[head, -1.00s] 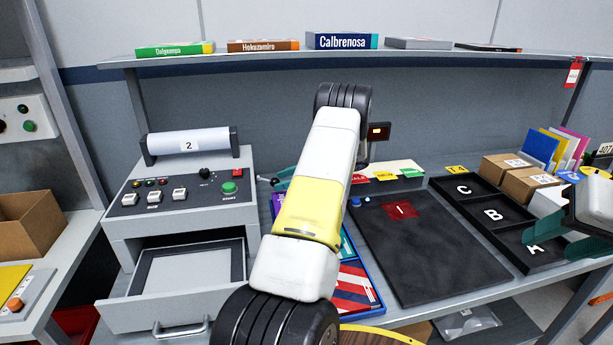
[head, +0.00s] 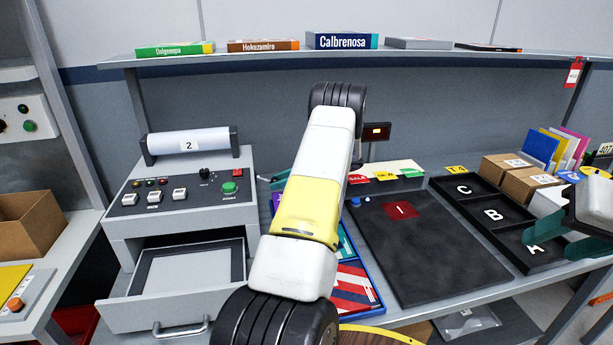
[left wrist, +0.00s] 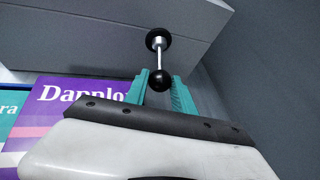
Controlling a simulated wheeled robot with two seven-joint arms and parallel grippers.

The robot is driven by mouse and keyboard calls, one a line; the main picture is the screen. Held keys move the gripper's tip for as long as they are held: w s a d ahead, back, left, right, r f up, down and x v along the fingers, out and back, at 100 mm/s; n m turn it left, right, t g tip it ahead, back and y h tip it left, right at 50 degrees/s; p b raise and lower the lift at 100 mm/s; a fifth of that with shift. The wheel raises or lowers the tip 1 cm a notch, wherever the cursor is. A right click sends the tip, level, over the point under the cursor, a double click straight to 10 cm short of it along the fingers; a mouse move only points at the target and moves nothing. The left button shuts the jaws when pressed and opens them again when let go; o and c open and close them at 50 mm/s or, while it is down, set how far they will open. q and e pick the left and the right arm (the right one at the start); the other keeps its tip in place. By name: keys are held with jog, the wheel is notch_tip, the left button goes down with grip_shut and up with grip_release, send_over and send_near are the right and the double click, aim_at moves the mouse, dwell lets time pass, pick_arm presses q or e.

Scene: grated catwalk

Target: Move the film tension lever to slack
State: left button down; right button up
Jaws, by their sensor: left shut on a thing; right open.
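The film tension lever (left wrist: 157,57) shows in the left wrist view as a short metal rod with a black ball knob, pointing down from a round black pivot on the grey side of the machine (head: 177,195). My left gripper (left wrist: 161,83) has its teal fingers on either side of the knob and is shut on it. In the head view my left arm covers most of this gripper; only a little teal (head: 272,183) shows beside the machine's right side. My right gripper (head: 557,240) is open and empty at the right edge, over the trays.
The machine carries a film roll (head: 188,144), and a drawer (head: 180,285) stands open below it. Bagged books lie in a blue-edged tray (head: 377,300) under my left arm. A dark mat (head: 430,250) and lettered black trays (head: 470,190) are to the right.

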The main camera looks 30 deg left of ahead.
aim_at(276, 178)
pick_arm(q)
notch_tip(276, 178, up, 3)
jog(key=t+h, duration=0.2)
jog(key=h, duration=0.1)
jog(key=shift+r+n+t+h, duration=0.1)
jog(key=shift+n+t+h, duration=0.2)
jog(key=shift+n+h, duration=0.1)
jog(key=shift+s+a+r+n+t+h, duration=0.2)
jog(key=shift+r+t+h, duration=0.5)
jog(key=shift+h, duration=0.25)
jog(key=shift+s+a+r+n+t+h, duration=0.1)
jog(key=shift+a+r+n+t+h, duration=0.1)
jog(key=shift+r+t+h, duration=0.65)
jog(key=shift+f, duration=0.15)
jog(key=c, duration=1.1)
grip_release()
jog(key=shift+o, duration=0.2)
jog(key=v, duration=0.7)
jog(key=shift+r, duration=0.4)
